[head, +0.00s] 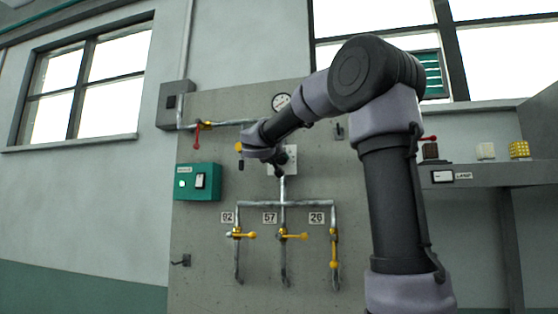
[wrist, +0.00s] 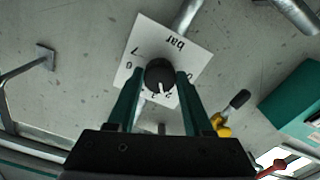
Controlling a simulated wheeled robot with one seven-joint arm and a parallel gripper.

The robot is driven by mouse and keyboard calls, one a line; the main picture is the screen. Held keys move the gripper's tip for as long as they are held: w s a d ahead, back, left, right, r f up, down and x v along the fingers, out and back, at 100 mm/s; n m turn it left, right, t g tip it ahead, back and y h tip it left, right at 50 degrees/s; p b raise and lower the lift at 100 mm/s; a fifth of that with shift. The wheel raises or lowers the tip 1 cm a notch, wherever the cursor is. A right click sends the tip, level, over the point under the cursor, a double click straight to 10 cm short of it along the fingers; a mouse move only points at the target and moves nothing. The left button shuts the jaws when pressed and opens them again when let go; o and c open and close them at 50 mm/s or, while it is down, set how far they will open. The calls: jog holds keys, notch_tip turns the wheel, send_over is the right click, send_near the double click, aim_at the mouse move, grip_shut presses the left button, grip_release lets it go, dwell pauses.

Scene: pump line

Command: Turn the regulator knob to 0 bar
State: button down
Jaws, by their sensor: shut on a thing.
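The regulator knob (wrist: 158,72) is round and black, with a white pointer line, at the centre of a white dial plate (wrist: 180,33) marked "bar" in the wrist view. The pointer faces the bottom of that view, near the 2. Some numbers are hidden by my fingers or too small to read. My gripper (wrist: 160,78) has its two green fingers on either side of the knob, shut on it. In the head view the plate (head: 291,168) is partly covered by my wrist, and I cannot make out the knob's setting there.
Below the plate, pipes lead to several yellow-handled valves (head: 238,235). A green switch box (head: 197,182) is on the left, and a red-handled valve (head: 197,133) is above it. A pressure gauge (head: 281,101) sits above my wrist. A shelf (head: 480,178) is at right.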

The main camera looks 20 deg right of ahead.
jog(key=n, duration=1.3)
jog(key=shift+d+r+n, duration=0.1)
jog(key=shift+n, duration=0.2)
dwell(0.4)
jog(key=shift+c, duration=1.5)
grip_release()
jog(key=shift+s+r, duration=0.1)
jog(key=v, duration=1)
jog(key=shift+s+a, duration=0.25)
jog(key=shift+s, duration=0.05)
